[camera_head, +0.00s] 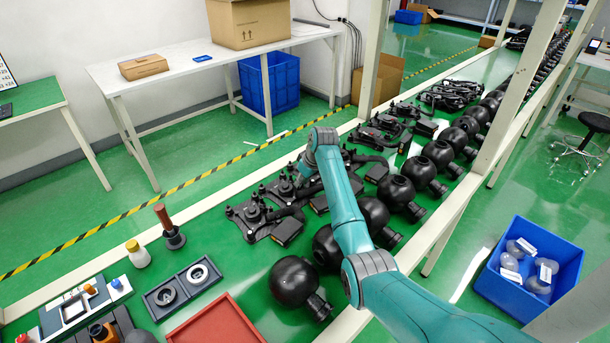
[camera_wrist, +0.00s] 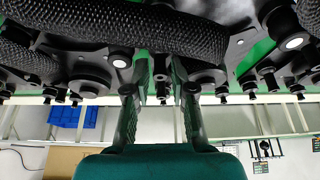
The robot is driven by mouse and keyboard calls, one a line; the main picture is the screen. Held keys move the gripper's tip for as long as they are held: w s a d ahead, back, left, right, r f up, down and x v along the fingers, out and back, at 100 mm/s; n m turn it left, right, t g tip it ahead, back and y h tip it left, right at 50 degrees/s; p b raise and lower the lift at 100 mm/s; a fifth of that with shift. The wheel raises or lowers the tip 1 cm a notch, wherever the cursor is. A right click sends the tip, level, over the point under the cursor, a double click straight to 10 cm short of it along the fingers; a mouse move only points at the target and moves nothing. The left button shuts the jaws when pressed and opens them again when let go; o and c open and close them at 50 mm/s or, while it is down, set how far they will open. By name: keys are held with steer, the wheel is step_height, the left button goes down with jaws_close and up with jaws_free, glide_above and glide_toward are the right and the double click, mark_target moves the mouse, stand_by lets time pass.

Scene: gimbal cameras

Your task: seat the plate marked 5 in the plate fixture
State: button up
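Several black plates with round knobs and parts on them lie in a row on the green table; one of the nearer plates (camera_head: 262,222) is left of my arm. I cannot read a 5 on any of them, so I cannot tell which is the marked plate.
Black spheres (camera_head: 295,281) line the right side of the plates. A red tray (camera_head: 215,322), a white bottle with a yellow cap (camera_head: 138,255) and a brown-handled tool (camera_head: 168,228) are at the near left. A blue bin (camera_head: 527,268) stands right of the table.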

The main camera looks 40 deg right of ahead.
steer(key=shift+w+f, duration=0.25)
steer(key=shift+f, duration=0.35)
jaws_close()
steer(key=shift+r, duration=0.2)
steer(key=shift+r, duration=4.3)
